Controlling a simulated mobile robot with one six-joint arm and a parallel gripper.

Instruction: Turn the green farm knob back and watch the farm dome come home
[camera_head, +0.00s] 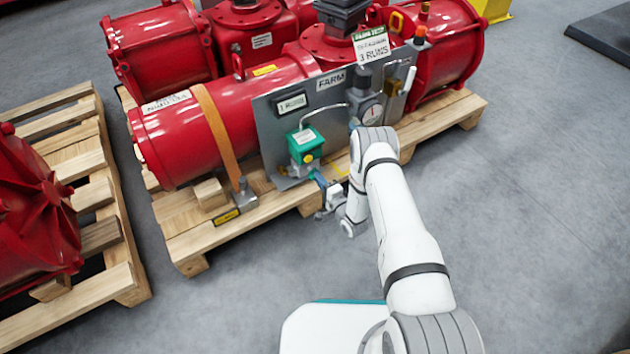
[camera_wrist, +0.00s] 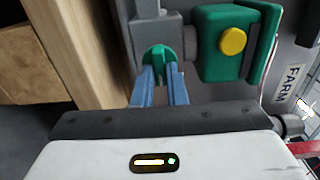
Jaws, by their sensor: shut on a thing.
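The green farm knob (camera_wrist: 158,60) shows in the wrist view at the end of a grey fitting. My gripper (camera_wrist: 160,76) has its two blue fingers closed on the knob, one on each side. The knob's lower part is hidden between the fingers. In the head view my gripper (camera_head: 322,186) is at the lower edge of the grey panel (camera_head: 270,130), partly hidden by my wrist. The farm dome (camera_head: 342,10), a dark grey box-like piece, appears to sit on top of the red actuator, cut by the picture's top edge.
A green box with a yellow button (camera_head: 308,158) stands beside the knob; it also shows in the wrist view (camera_wrist: 232,42). Red actuators (camera_head: 230,110) rest on a wooden pallet (camera_head: 190,245).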

